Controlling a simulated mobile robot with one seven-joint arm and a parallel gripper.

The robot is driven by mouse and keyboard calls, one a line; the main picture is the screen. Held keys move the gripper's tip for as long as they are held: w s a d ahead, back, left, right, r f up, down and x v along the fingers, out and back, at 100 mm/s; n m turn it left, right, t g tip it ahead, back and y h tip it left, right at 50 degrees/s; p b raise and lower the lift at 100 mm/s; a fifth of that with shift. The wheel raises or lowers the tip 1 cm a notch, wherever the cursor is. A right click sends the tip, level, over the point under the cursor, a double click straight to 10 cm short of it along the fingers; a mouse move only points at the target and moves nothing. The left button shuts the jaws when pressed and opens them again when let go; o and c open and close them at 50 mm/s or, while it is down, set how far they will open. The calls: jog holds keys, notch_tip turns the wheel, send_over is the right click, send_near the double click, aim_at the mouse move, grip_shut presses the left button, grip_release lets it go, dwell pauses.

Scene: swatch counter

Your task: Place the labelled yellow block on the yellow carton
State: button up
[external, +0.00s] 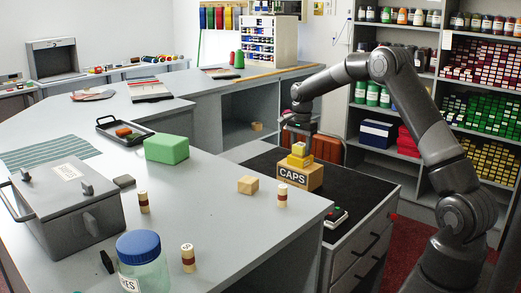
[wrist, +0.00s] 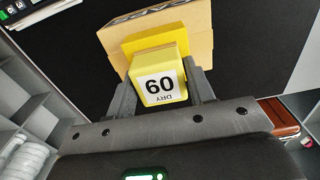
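The labelled yellow block (wrist: 158,80), with a white label reading "DRY 60", is between the two fingers of my gripper (wrist: 162,92). The fingers lie against its sides with no clear gap, so my gripper looks shut on it. The flat yellow carton (wrist: 143,47) is directly beneath the block, which partly covers it. In the external view the block (external: 299,148) appears on top of the carton (external: 299,161); I cannot tell if its full weight rests there. The carton lies on a tan box marked CAPS (external: 299,177).
The CAPS box stands on a black-topped drawer unit (external: 345,190), with a small device (external: 335,218) near its front. The grey counter (external: 215,215) on the left holds a green block (external: 166,149), a wooden cube (external: 248,185) and striped cylinders. Reddish-brown cases (external: 327,149) stand behind the unit.

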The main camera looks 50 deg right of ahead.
aim_at(301, 145)
jog(key=o, duration=0.4)
jog(key=shift+c, duration=0.2)
notch_tip(301, 145, up, 12)
jog(key=s+a+r+n+t, duration=0.1)
jog(key=s+a+r+n, duration=0.3)
jog(key=s+a+r, duration=0.35)
jog(key=s+a+r+n+t, duration=0.1)
jog(key=s+a+r+n, duration=0.15)
jog(key=s, duration=0.25)
jog(key=s+a+r+n+t, duration=0.1)
jog(key=s+a+r+n, duration=0.1)
jog(key=s+a, duration=0.3)
jog(key=s+a+f+n+t, duration=0.1)
jog(key=s+a+f+n, duration=0.1)
jog(key=s, duration=0.5)
jog(key=s+a+f+n, duration=0.1)
jog(key=s+n, duration=0.3)
jog(key=s, duration=0.4)
jog(key=s+a+f+n+t, duration=0.1)
jog(key=s+a+f+n, duration=0.1)
jog(key=s, duration=0.5)
jog(key=shift+s+a+f+n+t, duration=0.35)
jog(key=shift+a+n, duration=0.2)
jog(key=shift+n, duration=0.2)
